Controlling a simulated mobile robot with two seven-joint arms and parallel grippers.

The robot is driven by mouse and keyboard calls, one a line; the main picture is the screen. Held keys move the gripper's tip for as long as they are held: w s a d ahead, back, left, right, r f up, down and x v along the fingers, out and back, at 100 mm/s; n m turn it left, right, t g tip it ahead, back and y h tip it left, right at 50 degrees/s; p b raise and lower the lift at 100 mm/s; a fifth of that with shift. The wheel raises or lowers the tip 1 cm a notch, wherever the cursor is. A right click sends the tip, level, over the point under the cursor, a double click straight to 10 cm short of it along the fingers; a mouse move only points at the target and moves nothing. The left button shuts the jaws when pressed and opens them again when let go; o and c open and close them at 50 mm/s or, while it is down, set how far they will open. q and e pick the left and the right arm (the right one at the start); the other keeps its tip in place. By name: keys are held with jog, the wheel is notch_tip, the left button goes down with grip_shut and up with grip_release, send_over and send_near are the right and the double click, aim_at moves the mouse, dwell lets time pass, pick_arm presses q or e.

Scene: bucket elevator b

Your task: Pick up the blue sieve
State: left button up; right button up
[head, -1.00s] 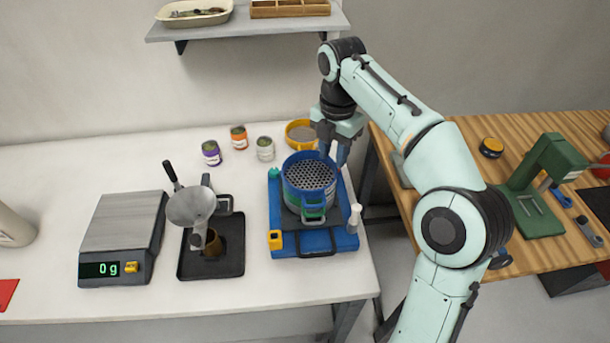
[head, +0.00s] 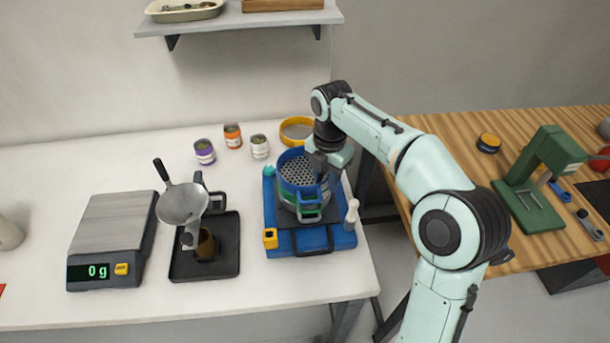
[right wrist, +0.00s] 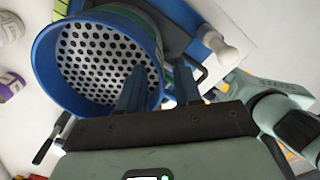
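The blue sieve (head: 284,167) is a round blue ring with a perforated metal bottom. It sits on top of a stack with a green sieve (head: 287,199) below it, on a blue shaker base. It also shows in the right wrist view (right wrist: 42,62). My right gripper (head: 322,178) is at the sieve's right rim, pointing down. In the right wrist view its two fingers (right wrist: 158,88) are spread apart, one over the sieve's inside and one outside, with the rim between them. Whether they touch the rim I cannot tell. My left gripper is not in view.
The blue shaker base (head: 345,240) has a white-topped knob (head: 352,214) at its right. A yellow sieve (head: 297,122) lies behind. A scale (head: 112,240), a funnel on a black stand (head: 182,205) and several cans stand to the left. A wooden table is at the right.

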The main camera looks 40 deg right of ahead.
grip_shut()
jog(key=shift+r, duration=0.2)
